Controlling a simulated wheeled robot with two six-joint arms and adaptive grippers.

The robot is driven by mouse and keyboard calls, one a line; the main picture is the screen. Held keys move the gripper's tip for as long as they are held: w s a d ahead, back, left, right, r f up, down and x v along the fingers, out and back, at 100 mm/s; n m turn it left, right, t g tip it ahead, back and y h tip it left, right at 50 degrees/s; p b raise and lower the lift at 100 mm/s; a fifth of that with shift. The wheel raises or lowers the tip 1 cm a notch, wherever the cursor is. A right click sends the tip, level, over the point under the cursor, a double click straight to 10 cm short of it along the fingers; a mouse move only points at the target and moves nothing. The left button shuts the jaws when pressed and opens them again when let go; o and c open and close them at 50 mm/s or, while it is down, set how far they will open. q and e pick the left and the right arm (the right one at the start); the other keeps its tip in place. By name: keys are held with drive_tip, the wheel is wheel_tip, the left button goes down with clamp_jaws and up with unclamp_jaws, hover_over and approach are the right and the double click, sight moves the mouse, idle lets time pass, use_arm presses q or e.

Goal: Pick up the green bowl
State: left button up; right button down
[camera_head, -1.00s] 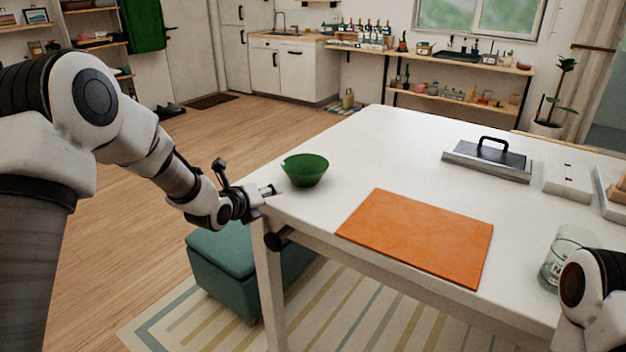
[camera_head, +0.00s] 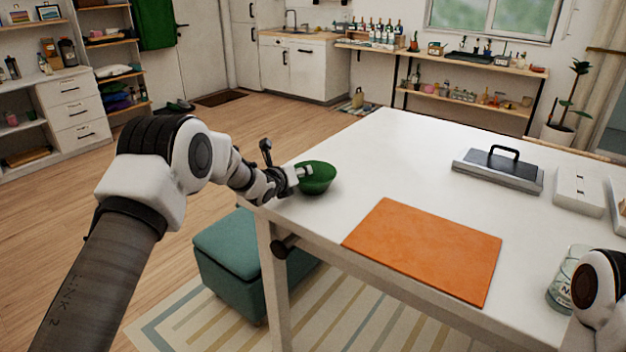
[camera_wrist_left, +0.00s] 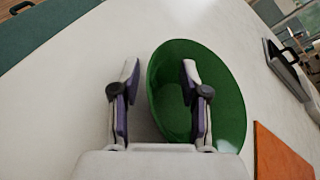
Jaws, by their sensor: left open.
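The green bowl (camera_head: 319,178) stands upright near the left corner of the white table (camera_head: 385,150). My left gripper (camera_head: 303,172) is at the bowl's left rim in the head view. In the left wrist view the bowl (camera_wrist_left: 222,110) lies under and to the right of the open left gripper (camera_wrist_left: 158,82). One finger is over the bowl's inside and the other is outside its rim, over bare table. I cannot tell whether a finger touches the bowl. Of my right arm only a link shows at the right edge of the head view; its gripper is out of frame.
An orange mat (camera_head: 425,248) lies at the table's front edge. A grey block with a black handle (camera_head: 499,170) and a white box (camera_head: 578,190) stand farther right. A glass jar (camera_head: 563,280) is beside my right arm. A teal ottoman (camera_head: 232,262) stands below the table's left side.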

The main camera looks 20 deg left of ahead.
use_arm(q)
drive_tip(key=shift+r, duration=0.1)
clamp_jaws()
